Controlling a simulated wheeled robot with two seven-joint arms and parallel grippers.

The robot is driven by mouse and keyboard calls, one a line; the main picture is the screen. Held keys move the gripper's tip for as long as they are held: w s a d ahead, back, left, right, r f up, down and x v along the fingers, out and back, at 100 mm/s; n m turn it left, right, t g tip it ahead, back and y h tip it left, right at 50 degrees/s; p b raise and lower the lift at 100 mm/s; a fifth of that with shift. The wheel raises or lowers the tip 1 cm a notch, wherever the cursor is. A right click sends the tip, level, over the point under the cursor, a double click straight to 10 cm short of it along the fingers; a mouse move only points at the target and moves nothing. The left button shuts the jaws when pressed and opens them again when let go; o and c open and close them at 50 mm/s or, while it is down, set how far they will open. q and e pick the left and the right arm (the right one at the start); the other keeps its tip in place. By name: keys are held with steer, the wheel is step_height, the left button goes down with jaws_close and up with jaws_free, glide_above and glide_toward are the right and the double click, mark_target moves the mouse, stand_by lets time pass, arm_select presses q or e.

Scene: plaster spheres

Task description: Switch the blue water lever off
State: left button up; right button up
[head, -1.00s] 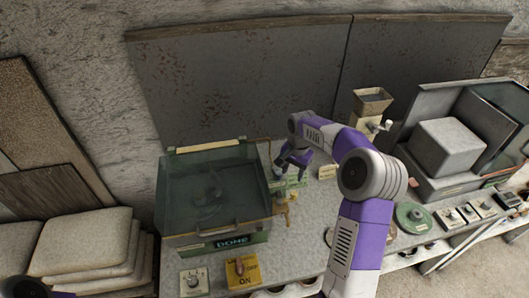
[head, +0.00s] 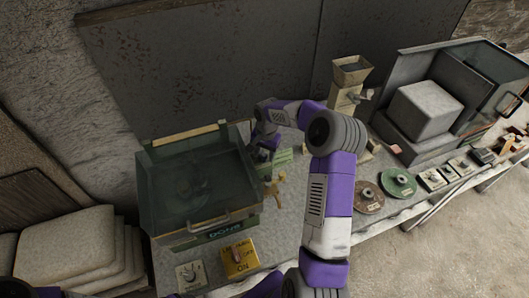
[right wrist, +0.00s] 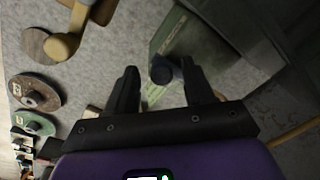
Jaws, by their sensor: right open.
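My right gripper (head: 264,152) is open beside the back right corner of the glass tank (head: 150,215). In the right wrist view, its two dark fingers (right wrist: 161,92) are spread, with a dark round-ended lever or knob (right wrist: 161,70) between them. Its colour is too dark to confirm as blue, and I cannot tell whether a finger touches it. In the head view, the arm and gripper hide this lever. A brass tap (head: 273,189) stands at the tank's right side, in front of the gripper. My left gripper is out of view.
A yellow switch box (head: 240,260) and a dial box (head: 190,275) sit at the front. A hopper mill (head: 348,85) stands behind my right arm. Grinding discs (head: 398,184) lie to the right. Stacked plaster slabs (head: 65,250) are at left.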

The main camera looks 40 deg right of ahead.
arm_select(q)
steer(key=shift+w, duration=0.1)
arm_select(e)
steer(key=shift+w+f, duration=0.1)
jaws_close()
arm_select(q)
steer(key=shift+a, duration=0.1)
arm_select(e)
steer(key=shift+d, duration=0.15)
